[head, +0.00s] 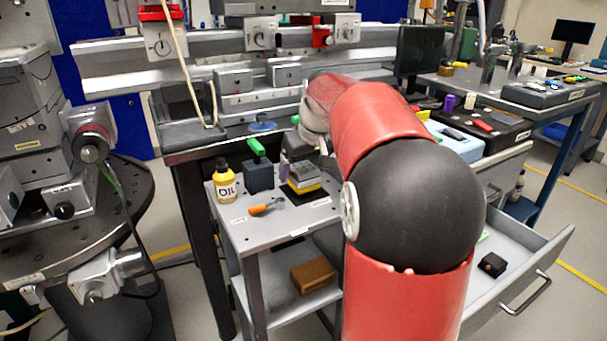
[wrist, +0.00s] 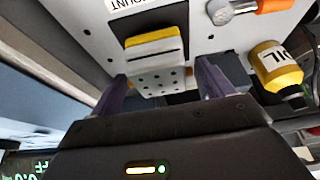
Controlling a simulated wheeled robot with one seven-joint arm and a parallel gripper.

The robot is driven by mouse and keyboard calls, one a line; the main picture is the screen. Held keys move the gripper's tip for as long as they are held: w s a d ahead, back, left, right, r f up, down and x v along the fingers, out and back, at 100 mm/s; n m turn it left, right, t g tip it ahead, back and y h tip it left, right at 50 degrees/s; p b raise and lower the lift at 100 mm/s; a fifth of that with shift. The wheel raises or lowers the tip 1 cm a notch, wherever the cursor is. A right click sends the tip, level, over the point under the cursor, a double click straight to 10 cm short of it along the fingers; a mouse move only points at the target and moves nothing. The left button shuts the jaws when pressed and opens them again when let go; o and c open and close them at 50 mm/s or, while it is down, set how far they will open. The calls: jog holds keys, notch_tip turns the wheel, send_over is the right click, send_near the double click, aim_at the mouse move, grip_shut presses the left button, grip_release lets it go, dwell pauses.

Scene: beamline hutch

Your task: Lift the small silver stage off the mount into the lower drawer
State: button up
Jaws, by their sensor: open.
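The small silver stage (head: 303,173) sits on a yellow and black mount (head: 306,189) on the grey cart top. In the wrist view the stage (wrist: 165,82) shows as a silver block with small holes, against the yellow mount (wrist: 155,45). My gripper (wrist: 160,76) is open, with one purple finger on each side of the stage; I cannot tell whether they touch it. In the head view my gripper (head: 299,149) is just above and behind the stage, partly hidden by my arm. The lower drawer (head: 525,285) stands open at the right, partly hidden by my arm.
A yellow oil bottle (head: 225,182), a dark blue block with a green top (head: 258,177) and an orange-handled tool (head: 265,207) are near the mount. A brown box (head: 313,275) is on the shelf below. A small black box (head: 492,265) lies in the drawer, with bare floor around it.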

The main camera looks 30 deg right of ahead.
jog(key=c, duration=1.2)
jog(key=shift+c, duration=0.3)
jog(key=shift+r, duration=0.2)
